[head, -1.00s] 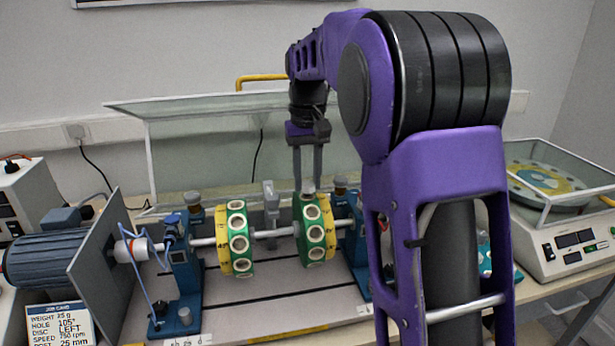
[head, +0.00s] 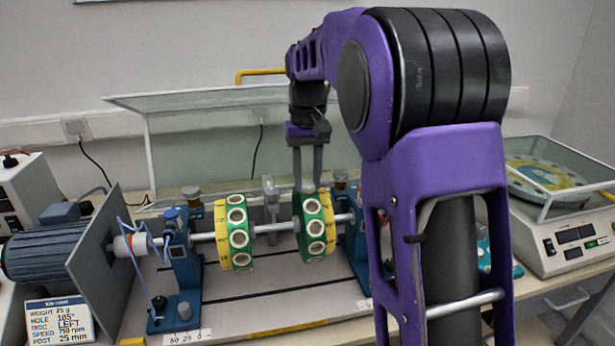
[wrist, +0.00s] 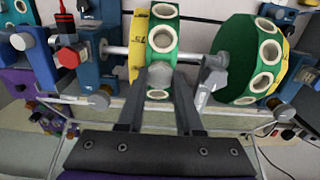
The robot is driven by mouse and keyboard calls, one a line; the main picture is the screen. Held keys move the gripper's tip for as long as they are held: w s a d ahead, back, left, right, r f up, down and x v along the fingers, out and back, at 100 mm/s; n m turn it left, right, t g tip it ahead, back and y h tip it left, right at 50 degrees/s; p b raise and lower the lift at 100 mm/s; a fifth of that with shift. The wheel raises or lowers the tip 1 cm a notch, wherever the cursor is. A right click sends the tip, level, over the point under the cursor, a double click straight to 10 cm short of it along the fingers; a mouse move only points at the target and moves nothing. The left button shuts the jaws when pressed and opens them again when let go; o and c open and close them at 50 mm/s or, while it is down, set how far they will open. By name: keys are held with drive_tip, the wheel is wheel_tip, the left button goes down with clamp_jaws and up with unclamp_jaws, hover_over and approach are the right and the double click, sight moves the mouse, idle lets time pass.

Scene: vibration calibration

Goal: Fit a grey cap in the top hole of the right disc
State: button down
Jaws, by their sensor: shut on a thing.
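The right disc (head: 314,228) is green with a yellow face and has pale-rimmed holes around its edge. In the wrist view it is the middle disc (wrist: 164,38). My gripper (head: 308,187) points straight down over its top, with the fingertips at the rim. In the wrist view the fingers (wrist: 160,84) are shut on a grey cap (wrist: 160,75), which lies against the disc's rim. The top hole is hidden behind the cap and fingers, so I cannot tell whether the cap is inside it.
The left disc (head: 238,240) sits on the same shaft (head: 272,228), between blue bearing stands (head: 182,258). A grey post (head: 270,200) stands between the discs. A clear raised cover (head: 210,150) is behind. A job card (head: 58,320) stands front left.

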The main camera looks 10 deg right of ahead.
drive_tip(key=shift+c, duration=2.4)
unclamp_jaws()
wheel_tip(320, 180, up, 17)
drive_tip(key=p, duration=0.4)
drive_tip(key=shift+r+p, duration=0.2)
drive_tip(key=shift+p, duration=0.2)
